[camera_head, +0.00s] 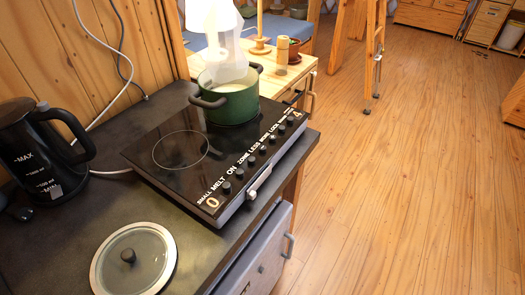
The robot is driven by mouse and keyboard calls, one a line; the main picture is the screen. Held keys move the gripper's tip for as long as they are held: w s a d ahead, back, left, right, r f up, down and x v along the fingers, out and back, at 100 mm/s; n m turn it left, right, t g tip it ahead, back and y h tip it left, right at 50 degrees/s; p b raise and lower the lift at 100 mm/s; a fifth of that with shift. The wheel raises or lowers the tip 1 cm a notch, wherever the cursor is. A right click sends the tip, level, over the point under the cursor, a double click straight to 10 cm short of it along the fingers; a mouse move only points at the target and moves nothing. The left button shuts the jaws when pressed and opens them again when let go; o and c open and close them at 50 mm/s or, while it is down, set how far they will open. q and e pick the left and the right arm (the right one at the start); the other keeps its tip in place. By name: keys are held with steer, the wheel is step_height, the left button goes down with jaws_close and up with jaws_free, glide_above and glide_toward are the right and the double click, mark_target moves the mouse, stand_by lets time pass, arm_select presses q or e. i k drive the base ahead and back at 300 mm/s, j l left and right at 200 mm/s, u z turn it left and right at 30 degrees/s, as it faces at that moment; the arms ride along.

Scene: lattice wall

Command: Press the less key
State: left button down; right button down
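The black glass hob (150,158) sits on the dark counter. A row of small dark keys runs along its right front edge, with white labels beside them. The less key (262,151) appears to be the one beside the label LESS, between the ZONE and MORE keys. A gold 0 shows at the near end of the row and a gold 4 at the far end. A green pot (232,107) stands on the far part of the hob. Neither of my grippers is in view, and nothing covers the keys.
A black kettle (40,150) stands at the left, and a glass lid (134,258) lies in front of the hob. A white shape overlaps the pot's top. A wooden table (302,64) with small items is behind. The wooden floor (400,190) at right is clear.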

mark_target(261, 149)
steer(key=u, duration=1.35)
steer(key=l, duration=0.7)
steer(key=i+l, duration=0.15)
steer(key=l, duration=1.3)
